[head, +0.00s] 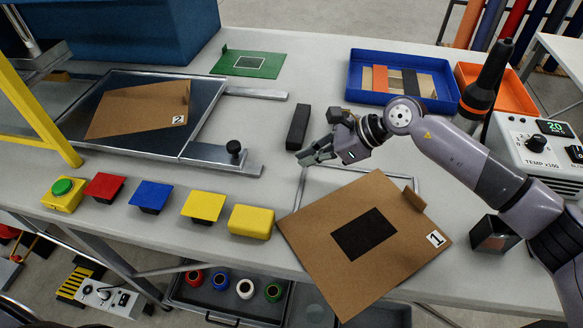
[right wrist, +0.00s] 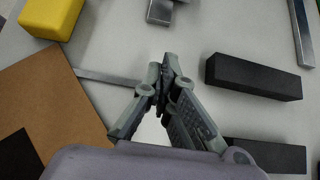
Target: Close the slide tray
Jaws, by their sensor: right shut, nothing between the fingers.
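The slide tray (head: 205,108) is a shiny metal plate at the left of the bench in the head view. A brown card marked 2 (head: 140,108) lies on it. A black knob (head: 234,148) stands at its front right corner. Metal rails (head: 255,93) stick out to its right, and rail ends also show at the top of the right wrist view (right wrist: 300,35). My right gripper (head: 303,159) is shut and empty, low over the bench, to the right of the knob and apart from it. Its closed fingers fill the middle of the right wrist view (right wrist: 165,68). My left gripper is not in view.
A black block (head: 298,127) lies just behind my right gripper. A brown card marked 1 (head: 310,235) lies at the front edge. Colored buttons and a yellow box (head: 251,221) line the front. A blue bin (head: 360,95) and a temperature box (head: 510,150) stand right.

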